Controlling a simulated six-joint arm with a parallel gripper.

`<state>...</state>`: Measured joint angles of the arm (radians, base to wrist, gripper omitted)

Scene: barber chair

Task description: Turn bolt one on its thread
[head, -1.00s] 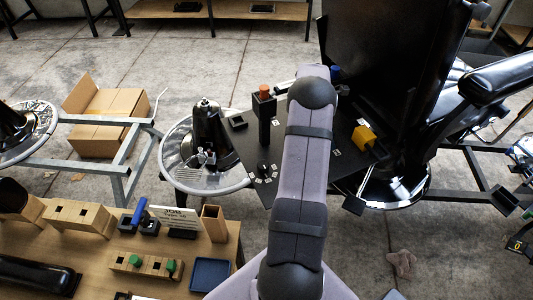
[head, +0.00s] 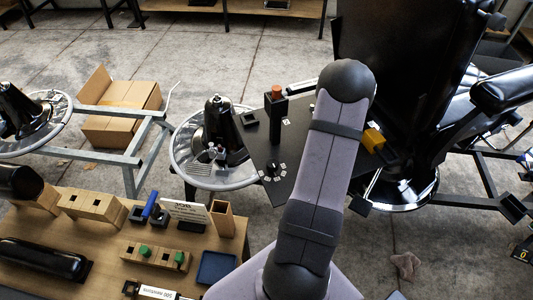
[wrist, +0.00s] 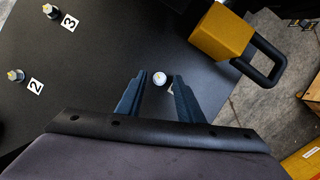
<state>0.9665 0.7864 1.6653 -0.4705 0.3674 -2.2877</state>
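In the wrist view a small light-coloured round bolt head (wrist: 159,79) shows on the black plate (wrist: 110,60). Its label is mostly hidden by a finger, so I cannot read its number. My gripper (wrist: 156,82) is open, with one dark finger on each side of this bolt in the picture and a gap to both. I cannot tell how high the fingertips are above it. Bolts labelled 2 (wrist: 16,76) and 3 (wrist: 50,11) stand to the left. In the head view my arm hides the gripper and the bolt.
A yellow block with a black loop (wrist: 224,35) is close to the right finger. In the head view a black post with an orange top (head: 277,105) stands on the plate, left of my arm. The barber chair (head: 390,60) is behind. A wooden bench (head: 105,262) is at lower left.

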